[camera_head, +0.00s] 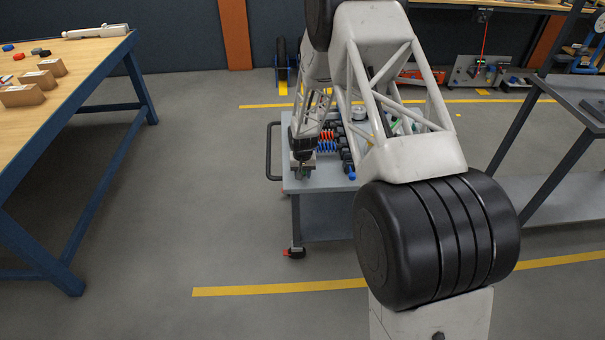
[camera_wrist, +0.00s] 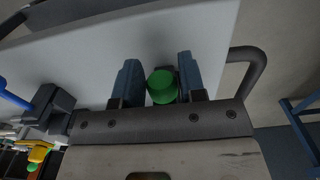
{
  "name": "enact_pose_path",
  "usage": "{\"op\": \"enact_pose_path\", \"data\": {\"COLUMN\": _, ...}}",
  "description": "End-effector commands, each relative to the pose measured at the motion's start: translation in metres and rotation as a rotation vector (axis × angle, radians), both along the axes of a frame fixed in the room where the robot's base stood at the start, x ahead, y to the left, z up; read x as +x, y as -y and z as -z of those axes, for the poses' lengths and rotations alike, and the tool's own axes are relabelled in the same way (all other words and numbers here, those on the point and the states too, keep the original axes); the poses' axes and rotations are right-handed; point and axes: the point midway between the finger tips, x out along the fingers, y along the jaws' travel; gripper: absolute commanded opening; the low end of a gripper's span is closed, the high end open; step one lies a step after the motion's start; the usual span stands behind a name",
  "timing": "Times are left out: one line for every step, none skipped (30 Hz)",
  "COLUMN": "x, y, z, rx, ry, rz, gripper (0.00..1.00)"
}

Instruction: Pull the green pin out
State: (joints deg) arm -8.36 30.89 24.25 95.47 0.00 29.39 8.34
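The green pin (camera_wrist: 162,87) shows its round end in the wrist view, between the two dark blue-grey fingers of my gripper (camera_wrist: 160,80). In the head view my gripper (camera_head: 303,160) points down at the left front corner of the grey cart (camera_head: 330,180). A little green shows there, too small to tell its seating.
Red, blue and black parts (camera_head: 327,140) stand on the cart to the right of my gripper. The cart's handle (camera_head: 270,150) is at its left, also in the wrist view (camera_wrist: 250,70). A wooden-topped workbench (camera_head: 60,75) stands left, with open floor between.

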Motion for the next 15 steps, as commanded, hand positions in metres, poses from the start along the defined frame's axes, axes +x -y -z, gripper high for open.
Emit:
{"op": "enact_pose_path", "data": {"x": 0.0, "y": 0.0, "z": 0.0, "rx": 0.0, "ry": 0.0, "rz": 0.0, "gripper": 0.3}}
{"op": "enact_pose_path", "data": {"x": 0.0, "y": 0.0, "z": -0.0001, "rx": 0.0, "ry": 0.0, "rz": 0.0, "gripper": 0.25}}
{"op": "enact_pose_path", "data": {"x": 0.0, "y": 0.0, "z": -0.0001, "rx": 0.0, "ry": 0.0, "rz": 0.0, "gripper": 0.19}}
{"op": "enact_pose_path", "data": {"x": 0.0, "y": -0.0001, "z": -0.0001, "rx": 0.0, "ry": 0.0, "rz": 0.0, "gripper": 0.14}}
{"op": "enact_pose_path", "data": {"x": 0.0, "y": -0.0001, "z": -0.0001, "rx": 0.0, "ry": 0.0, "rz": 0.0, "gripper": 0.1}}
{"op": "enact_pose_path", "data": {"x": 0.0, "y": -0.0001, "z": -0.0001, "rx": 0.0, "ry": 0.0, "rz": 0.0, "gripper": 0.08}}
{"op": "enact_pose_path", "data": {"x": 0.0, "y": -0.0001, "z": -0.0001, "rx": 0.0, "ry": 0.0, "rz": 0.0, "gripper": 0.08}}
{"op": "enact_pose_path", "data": {"x": -0.0001, "y": -0.0001, "z": -0.0001, "rx": 0.0, "ry": 0.0, "rz": 0.0, "gripper": 0.08}}
{"op": "enact_pose_path", "data": {"x": -0.0003, "y": -0.0002, "z": -0.0001, "rx": 0.0, "ry": 0.0, "rz": 0.0, "gripper": 0.08}}
{"op": "enact_pose_path", "data": {"x": -0.0006, "y": -0.0002, "z": -0.0001, "rx": 0.0, "ry": 0.0, "rz": 0.0, "gripper": 0.08}}
{"op": "enact_pose_path", "data": {"x": -0.001, "y": -0.0002, "z": -0.0001, "rx": 0.0, "ry": 0.0, "rz": 0.0, "gripper": 0.08}}
{"op": "enact_pose_path", "data": {"x": -0.0018, "y": -0.0003, "z": -0.0001, "rx": 0.0, "ry": 0.0, "rz": 0.0, "gripper": 0.08}}
{"op": "enact_pose_path", "data": {"x": -0.0024, "y": -0.0003, "z": -0.0001, "rx": 0.0, "ry": 0.0, "rz": 0.0, "gripper": 0.08}}
{"op": "enact_pose_path", "data": {"x": -0.0032, "y": -0.0003, "z": 0.0, "rx": 0.0, "ry": 0.0, "rz": 0.0, "gripper": 0.08}}
{"op": "enact_pose_path", "data": {"x": -0.0045, "y": -0.0003, "z": 0.0, "rx": 0.0, "ry": 0.0, "rz": 0.0, "gripper": 0.08}}
